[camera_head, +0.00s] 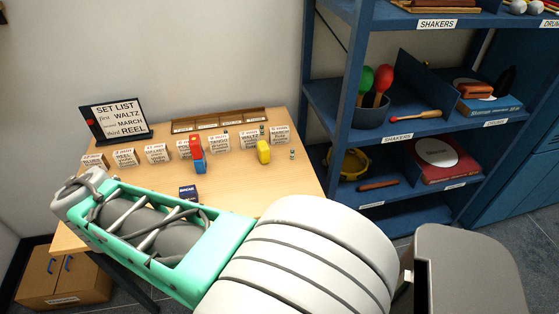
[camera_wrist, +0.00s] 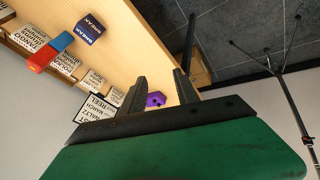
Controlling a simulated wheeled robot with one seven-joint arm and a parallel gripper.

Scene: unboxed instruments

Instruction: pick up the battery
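A tiny upright cylinder (camera_head: 292,154) stands near the right end of the wooden table (camera_head: 262,190) in the head view. It may be the battery, but it is too small to tell. Similar tiny upright pieces (camera_head: 262,129) show by the card row. No battery is clear in the wrist view. My gripper (camera_wrist: 160,76) is open in the wrist view, its two dark fingers apart with nothing gripped. A purple piece (camera_wrist: 155,99) shows between the fingers, seemingly beyond them. In the head view my arm hides part of the table, and the fingers cannot be made out.
A red-and-blue block (camera_head: 196,152), a yellow piece (camera_head: 263,152) and a navy box (camera_head: 188,192) stand on the table. Behind are several lettered cards (camera_head: 157,153), a low wooden tray (camera_head: 220,118) and a set list sign (camera_head: 118,118). Blue shelves (camera_head: 345,120) rise at right.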

